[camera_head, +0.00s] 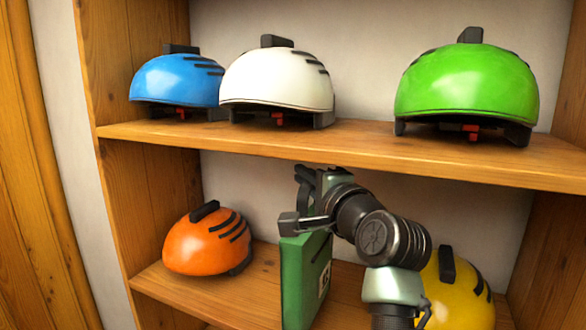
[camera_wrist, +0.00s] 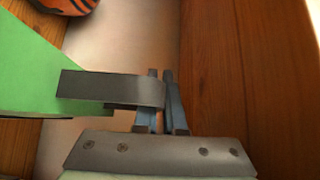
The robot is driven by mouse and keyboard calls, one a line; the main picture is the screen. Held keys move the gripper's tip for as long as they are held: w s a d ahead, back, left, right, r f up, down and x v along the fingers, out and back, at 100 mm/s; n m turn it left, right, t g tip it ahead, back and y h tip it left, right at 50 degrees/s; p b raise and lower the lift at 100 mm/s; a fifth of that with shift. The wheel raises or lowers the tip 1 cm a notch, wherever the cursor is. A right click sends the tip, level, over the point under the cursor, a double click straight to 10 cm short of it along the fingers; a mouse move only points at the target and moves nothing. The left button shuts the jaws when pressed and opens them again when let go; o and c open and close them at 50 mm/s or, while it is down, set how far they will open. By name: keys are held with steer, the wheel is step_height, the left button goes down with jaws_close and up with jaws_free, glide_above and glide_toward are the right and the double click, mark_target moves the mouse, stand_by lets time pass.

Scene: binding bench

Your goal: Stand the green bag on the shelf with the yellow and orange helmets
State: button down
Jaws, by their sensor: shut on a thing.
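The green bag (camera_head: 302,282) stands upright on the lower shelf (camera_head: 258,290), or just above it; I cannot tell which. It is between the orange helmet (camera_head: 207,241) on the left and the yellow helmet (camera_head: 458,290) on the right. My gripper (camera_head: 303,222) is shut on the top of the bag. In the wrist view the bag (camera_wrist: 35,70) is at the left, beside my gripper's finger (camera_wrist: 110,88). The orange helmet (camera_wrist: 68,5) shows at the top edge there. My arm hides part of the yellow helmet, and the bag's base is cut off by the head view's lower edge.
The upper shelf (camera_head: 350,150) is close above my arm and holds a blue helmet (camera_head: 178,80), a white helmet (camera_head: 277,82) and a green helmet (camera_head: 467,85). A wooden side wall (camera_head: 150,190) closes the left. Some bare shelf shows between the orange helmet and the bag.

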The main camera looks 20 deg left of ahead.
steer(key=shift+f+p+x, duration=0.2)
steer(key=shift+p+x, duration=0.1)
steer(key=shift+x, duration=0.6)
steer(key=shift+f+p+x, duration=0.2)
steer(key=shift+p+x, duration=0.1)
steer(key=shift+x, duration=0.6)
steer(key=shift+f+p+x, duration=0.2)
steer(key=shift+p+x, duration=0.1)
steer(key=shift+x, duration=0.6)
steer(key=shift+d, duration=0.1)
steer(key=shift+f, duration=0.2)
steer(key=c, duration=1)
jaws_free()
steer(key=shift+f, duration=0.1)
steer(key=b+v, duration=0.3)
steer(key=v, duration=0.9)
